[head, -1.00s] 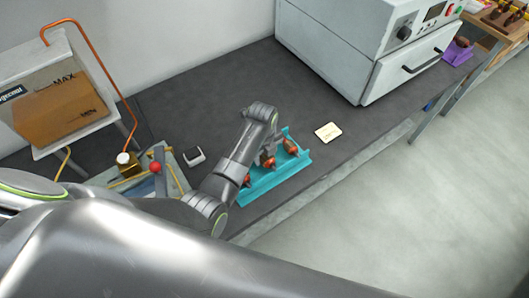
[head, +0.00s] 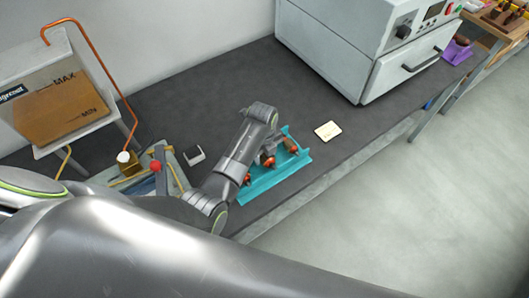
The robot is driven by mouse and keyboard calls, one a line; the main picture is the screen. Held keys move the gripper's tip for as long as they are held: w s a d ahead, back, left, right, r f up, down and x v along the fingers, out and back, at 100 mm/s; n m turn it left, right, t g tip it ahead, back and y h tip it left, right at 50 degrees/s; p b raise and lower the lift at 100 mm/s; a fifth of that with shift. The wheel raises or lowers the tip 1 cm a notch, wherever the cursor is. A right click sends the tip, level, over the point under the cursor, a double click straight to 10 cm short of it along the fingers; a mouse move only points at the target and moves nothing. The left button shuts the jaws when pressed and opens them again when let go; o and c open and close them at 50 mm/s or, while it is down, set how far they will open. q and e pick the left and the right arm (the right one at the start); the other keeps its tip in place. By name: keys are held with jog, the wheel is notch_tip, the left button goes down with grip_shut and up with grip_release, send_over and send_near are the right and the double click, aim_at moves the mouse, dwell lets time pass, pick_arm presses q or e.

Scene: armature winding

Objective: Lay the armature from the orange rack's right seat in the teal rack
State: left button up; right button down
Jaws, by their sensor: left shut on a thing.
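The teal rack (head: 275,180) lies on the dark bench, with copper-and-red armatures along it. One armature (head: 290,145) is at its far right end, another (head: 267,160) is near the middle, and part of a third (head: 247,179) shows at the left beside my arm. My left gripper (head: 268,148) is over the rack behind my wrist, shut on an armature. My arm hides most of the fingers, so which armature it grips and whether that one touches its seat are unclear. My right gripper is not in view. No orange rack can be made out.
A grey oven (head: 345,50) stands at the back. A cream note (head: 327,131) lies right of the rack, and a small black-and-white block (head: 193,156) lies to its left. A purple stand (head: 458,50) is at the far right.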

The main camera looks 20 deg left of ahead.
pick_arm(q)
jog(key=shift+f, duration=0.25)
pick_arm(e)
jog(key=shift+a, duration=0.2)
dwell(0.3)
pick_arm(q)
jog(key=o, duration=1.4)
